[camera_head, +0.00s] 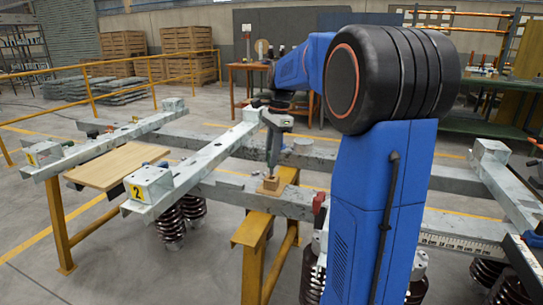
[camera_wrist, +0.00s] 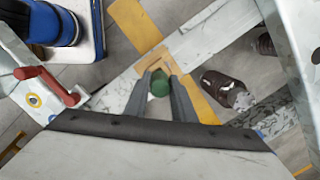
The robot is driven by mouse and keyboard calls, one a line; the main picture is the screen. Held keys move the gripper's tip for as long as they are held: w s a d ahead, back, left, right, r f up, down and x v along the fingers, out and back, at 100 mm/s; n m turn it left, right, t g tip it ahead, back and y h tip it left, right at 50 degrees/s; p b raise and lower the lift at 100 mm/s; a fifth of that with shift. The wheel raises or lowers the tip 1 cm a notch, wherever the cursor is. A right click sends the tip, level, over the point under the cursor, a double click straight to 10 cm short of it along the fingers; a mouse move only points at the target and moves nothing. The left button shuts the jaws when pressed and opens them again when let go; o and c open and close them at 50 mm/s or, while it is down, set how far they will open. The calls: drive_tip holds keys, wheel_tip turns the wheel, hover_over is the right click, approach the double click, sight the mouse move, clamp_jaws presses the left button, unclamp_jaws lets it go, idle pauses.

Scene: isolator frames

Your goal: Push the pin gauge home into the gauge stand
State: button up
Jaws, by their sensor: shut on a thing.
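My gripper (camera_head: 273,157) points down over the frame and is shut on the pin gauge. In the wrist view its two fingers (camera_wrist: 161,86) hold the pin gauge (camera_wrist: 159,88), whose green end shows between them. The gauge stand (camera_head: 270,187) is a small wooden block on the grey metal beam, just under the fingertips. It also shows in the wrist view (camera_wrist: 153,62), around and beyond the fingertips. The lower part of the pin gauge is hidden, so I cannot tell how deep it sits in the stand.
A yellow trestle (camera_head: 252,232) carries the grey beam (camera_head: 222,190). A grey cross member marked 2 (camera_head: 153,184) and a wooden board (camera_head: 117,165) are to the left. A red handle (camera_wrist: 45,82) and a dark ribbed insulator (camera_wrist: 222,88) flank the gripper in the wrist view.

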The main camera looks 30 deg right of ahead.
drive_tip(key=shift+f, duration=2.2)
idle(0.4)
drive_tip(key=o, duration=1.1)
wheel_tip(320, 180, up, 17)
drive_tip(key=d, duration=0.2)
drive_tip(key=shift+s+d, duration=0.15)
drive_tip(key=shift+d, duration=0.15)
drive_tip(key=shift+s, duration=0.1)
